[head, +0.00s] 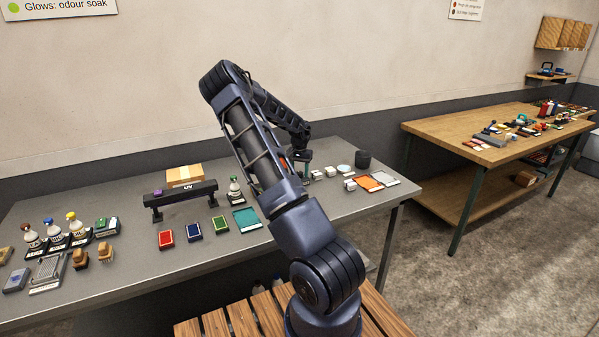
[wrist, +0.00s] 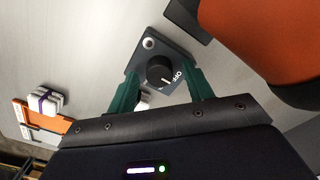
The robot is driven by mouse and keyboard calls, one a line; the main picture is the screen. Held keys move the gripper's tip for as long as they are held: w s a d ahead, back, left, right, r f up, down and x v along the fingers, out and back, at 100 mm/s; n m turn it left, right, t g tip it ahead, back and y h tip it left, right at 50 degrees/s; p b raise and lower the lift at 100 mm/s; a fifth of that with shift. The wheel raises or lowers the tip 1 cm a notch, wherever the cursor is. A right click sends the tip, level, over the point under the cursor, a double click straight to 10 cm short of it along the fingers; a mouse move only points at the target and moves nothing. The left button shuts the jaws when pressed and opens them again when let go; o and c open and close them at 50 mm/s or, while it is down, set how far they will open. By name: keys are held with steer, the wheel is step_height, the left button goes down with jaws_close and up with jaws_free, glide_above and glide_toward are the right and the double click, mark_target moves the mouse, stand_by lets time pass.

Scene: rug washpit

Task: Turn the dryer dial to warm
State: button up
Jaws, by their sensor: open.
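The dryer dial (wrist: 160,71) is a black round knob on a dark square plate (wrist: 148,45) in the wrist view. A white mark on the knob points to the lower right, near white lettering that looks like "OFF". My gripper (wrist: 163,82) is open, with one green finger on each side of the knob and small gaps visible. I cannot tell whether the fingertips are down at knob height. In the head view my gripper (head: 301,158) is low over the grey table, and the dial is hidden by my arm.
A large orange rounded body (wrist: 265,40) is close on the right in the wrist view. A banded white stack (wrist: 45,100) is at left.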

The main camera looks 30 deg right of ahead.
steer(key=shift+c, duration=0.2)
steer(key=c, duration=0.9)
steer(key=shift+m, duration=0.3)
steer(key=m, duration=0.8)
steer(key=shift+m, duration=0.4)
steer(key=m, duration=0.4)
steer(key=shift+m, duration=2.6)
